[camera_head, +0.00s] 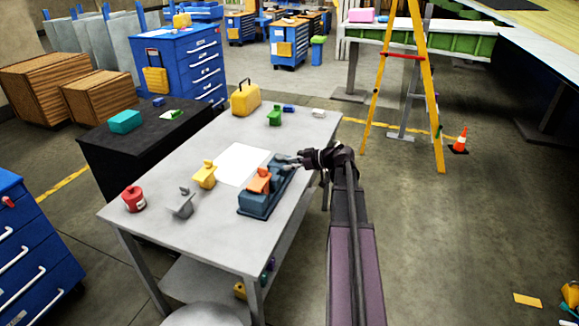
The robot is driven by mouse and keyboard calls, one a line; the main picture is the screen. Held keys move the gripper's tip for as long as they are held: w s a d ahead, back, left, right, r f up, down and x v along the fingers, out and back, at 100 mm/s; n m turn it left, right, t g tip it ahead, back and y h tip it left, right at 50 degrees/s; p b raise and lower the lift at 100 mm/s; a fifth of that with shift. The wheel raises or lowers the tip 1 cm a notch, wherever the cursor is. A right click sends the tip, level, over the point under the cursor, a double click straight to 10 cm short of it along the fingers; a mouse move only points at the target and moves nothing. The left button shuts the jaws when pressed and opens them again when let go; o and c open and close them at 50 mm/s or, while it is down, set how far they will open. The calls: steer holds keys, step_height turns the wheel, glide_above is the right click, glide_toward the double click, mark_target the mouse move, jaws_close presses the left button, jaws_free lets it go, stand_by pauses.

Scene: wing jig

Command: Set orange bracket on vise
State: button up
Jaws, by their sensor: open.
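The orange bracket (259,181) sits on top of the blue-grey vise (258,205), toward its near end. The vise lies on the right part of the grey table (150,193). My gripper (284,162) reaches in from the right, just beyond the bracket and above the far end of the vise. It is open and appears apart from the bracket. The exact contact between bracket and vise is too small to tell.
A yellow bracket (204,175), a grey bracket (182,203) and a red can (133,199) stand left of the vise. A white sheet (241,164) lies behind. A yellow case (245,98) and green block (274,116) stand at the table's far end.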

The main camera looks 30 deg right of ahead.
steer(key=shift+a, duration=0.15)
steer(key=s+a+f+m+g+h, duration=0.1)
steer(key=s+a+f+g, duration=0.2)
steer(key=a, duration=0.5)
steer(key=s+a+f+m+g+h, duration=0.1)
steer(key=s+a+f+m+g, duration=0.1)
steer(key=a, duration=0.6)
steer(key=s+a+f+m+g+h, duration=0.1)
steer(key=s+a+f+g+h, duration=0.1)
steer(key=a, duration=0.6)
steer(key=shift+s+a+f+g, duration=0.2)
steer(key=shift+s+f+g, duration=0.7)
steer(key=shift+s+f, duration=0.55)
steer(key=s+a+m+h, duration=0.1)
steer(key=s, duration=0.1)
steer(key=s+a+f+m+g+h, duration=0.1)
steer(key=s+a, duration=0.1)
steer(key=s+a+m+h, duration=0.1)
steer(key=s, duration=0.1)
steer(key=shift+s+a+f+g+h, duration=0.2)
steer(key=shift+a+f+g+h, duration=0.1)
steer(key=shift+a+g+h, duration=0.1)
steer(key=shift+s+a+m+h, duration=0.1)
steer(key=shift+s+m+h, duration=0.2)
steer(key=shift+s, duration=0.1)
